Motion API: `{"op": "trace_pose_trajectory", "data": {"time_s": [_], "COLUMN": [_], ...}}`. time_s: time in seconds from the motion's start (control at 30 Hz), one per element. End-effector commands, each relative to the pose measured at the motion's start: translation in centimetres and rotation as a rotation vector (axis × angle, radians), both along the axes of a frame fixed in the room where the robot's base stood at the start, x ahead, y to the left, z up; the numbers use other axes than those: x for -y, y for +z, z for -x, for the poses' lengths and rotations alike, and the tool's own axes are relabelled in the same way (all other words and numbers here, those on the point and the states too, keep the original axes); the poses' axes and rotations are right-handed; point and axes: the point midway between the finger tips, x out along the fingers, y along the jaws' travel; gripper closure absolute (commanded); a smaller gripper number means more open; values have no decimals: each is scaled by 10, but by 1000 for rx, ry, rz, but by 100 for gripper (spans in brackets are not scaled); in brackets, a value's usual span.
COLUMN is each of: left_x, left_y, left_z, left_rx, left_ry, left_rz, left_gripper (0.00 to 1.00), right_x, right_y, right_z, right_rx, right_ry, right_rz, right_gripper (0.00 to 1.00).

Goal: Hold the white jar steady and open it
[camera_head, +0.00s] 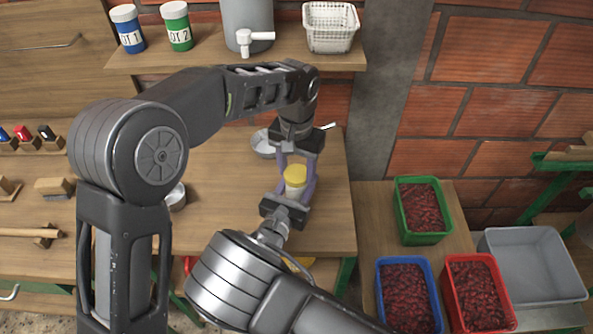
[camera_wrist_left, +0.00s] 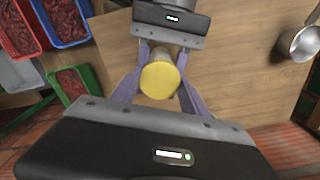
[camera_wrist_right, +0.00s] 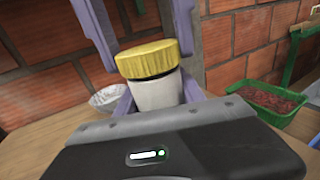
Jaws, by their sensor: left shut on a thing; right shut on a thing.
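The white jar (camera_head: 295,191) with its yellow lid (camera_head: 294,174) is upright above the wooden bench, between my two grippers. My left gripper (camera_head: 295,164) comes down from behind, its purple fingers on either side of the lid. In the left wrist view the yellow lid (camera_wrist_left: 160,80) sits between those fingers and hides most of the jar. My right gripper (camera_head: 290,196) reaches in from the front, its fingers shut on the white body. The right wrist view shows the white jar (camera_wrist_right: 157,94) under the lid (camera_wrist_right: 148,58), with a dark band between them. Whether the jar's base touches the bench is hidden.
A metal bowl (camera_head: 263,144) stands behind the jar, partly hidden by my left gripper. A metal pot (camera_head: 176,197) is at left.

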Motion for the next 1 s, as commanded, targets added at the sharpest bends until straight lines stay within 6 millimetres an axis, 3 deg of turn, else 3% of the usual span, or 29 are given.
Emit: {"op": "trace_pose_trajectory", "data": {"time_s": [0.53, 0.83, 1.0], "left_x": [0, 0, 0], "left_y": [6, 38, 45], "left_z": [0, -1, 0], "left_rx": [2, 3, 1], "left_ry": [0, 1, 0], "left_rz": [1, 1, 0], "left_gripper": [97, 97, 97], "right_x": [0, 0, 0], "right_y": [0, 0, 0], "right_z": [0, 0, 0], "right_rx": [0, 0, 0], "right_ry": [0, 0, 0], "right_rz": [0, 0, 0], "right_gripper": [100, 100, 100]}}
